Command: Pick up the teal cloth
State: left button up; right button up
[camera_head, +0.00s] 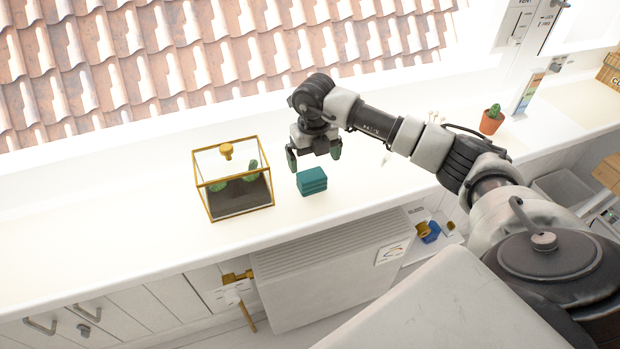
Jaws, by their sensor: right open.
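The teal cloth (312,181) is a small folded stack lying on the white desk top, right of a glass terrarium. My right gripper (314,158) is open and points down, with its two fingers spread apart. It appears just above and behind the cloth, and nothing is between its fingers. I cannot tell the exact height of the fingertips over the desk. My left gripper is not in the picture.
The brass-framed glass terrarium (233,180) with green plants stands close left of the cloth. A potted cactus (491,119) stands at the right. The desk's front edge runs below the cloth, above a white radiator (330,265). The desk's left part is clear.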

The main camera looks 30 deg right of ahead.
aim_at(312, 175)
jog(key=shift+f, duration=0.85)
jog(key=f, duration=0.1)
jog(key=f+p, duration=0.1)
jog(key=a+f, duration=0.1)
jog(key=f, duration=0.1)
jog(key=shift+s+f+p, duration=0.1)
jog(key=shift+s+p, duration=0.2)
jog(key=shift+w+f, duration=0.1)
jog(key=shift+f, duration=0.45)
jog(key=c, duration=1)
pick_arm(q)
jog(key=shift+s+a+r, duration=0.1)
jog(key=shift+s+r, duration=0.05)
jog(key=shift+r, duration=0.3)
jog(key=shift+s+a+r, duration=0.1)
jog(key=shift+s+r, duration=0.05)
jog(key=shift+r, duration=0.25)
pick_arm(e)
jog(key=shift+o, duration=0.2)
